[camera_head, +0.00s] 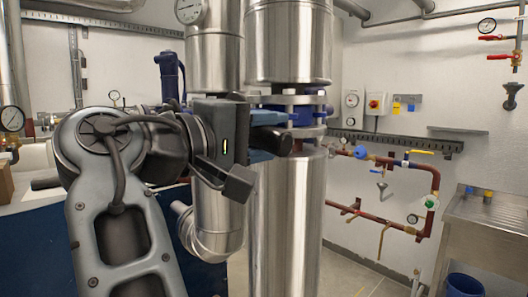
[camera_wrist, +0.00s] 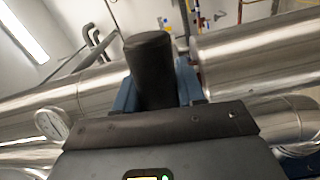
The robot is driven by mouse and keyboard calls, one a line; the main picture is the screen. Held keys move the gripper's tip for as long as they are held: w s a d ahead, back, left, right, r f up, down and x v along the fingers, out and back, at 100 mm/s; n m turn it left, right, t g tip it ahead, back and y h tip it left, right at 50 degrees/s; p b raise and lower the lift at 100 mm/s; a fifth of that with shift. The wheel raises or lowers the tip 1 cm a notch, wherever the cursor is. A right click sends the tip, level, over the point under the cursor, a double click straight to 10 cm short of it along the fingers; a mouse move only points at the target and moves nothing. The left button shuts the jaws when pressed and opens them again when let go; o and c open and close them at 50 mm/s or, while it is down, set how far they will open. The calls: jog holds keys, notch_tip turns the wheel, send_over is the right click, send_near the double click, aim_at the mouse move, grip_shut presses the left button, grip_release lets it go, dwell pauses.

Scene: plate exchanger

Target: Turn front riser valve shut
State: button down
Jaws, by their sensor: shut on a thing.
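The front riser is a shiny metal-clad vertical pipe (camera_head: 287,215). Its blue valve body (camera_head: 308,117) sits between grey flanges. My gripper (camera_head: 262,140) is in front of the valve, with its blue fingers closed around the valve's black handle (camera_head: 272,140). The handle's end sticks out to the right, past the fingers, across the pipe. In the wrist view, the thick black handle (camera_wrist: 150,70) stands between the two blue fingers (camera_wrist: 157,95). My gripper hides the handle's root and part of the valve.
A second clad riser (camera_head: 213,60) stands just behind to the left, with a blue valve lever (camera_head: 170,75) beside it. A pressure gauge (camera_head: 190,10) is above. Red pipework (camera_head: 400,165) and a steel sink (camera_head: 490,215) are at right. Clear floor (camera_head: 350,270) shows between.

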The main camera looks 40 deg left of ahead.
jog(key=shift+r+n, duration=0.7)
jog(key=shift+r, duration=0.4)
jog(key=c, duration=0.8)
grip_release()
jog(key=shift+o, duration=0.2)
jog(key=shift+s+a+f, duration=0.15)
jog(key=shift+s+f, duration=0.05)
jog(key=shift+s, duration=0.35)
jog(key=s, duration=0.6)
jog(key=shift+s+a, duration=0.2)
jog(key=shift+s, duration=0.2)
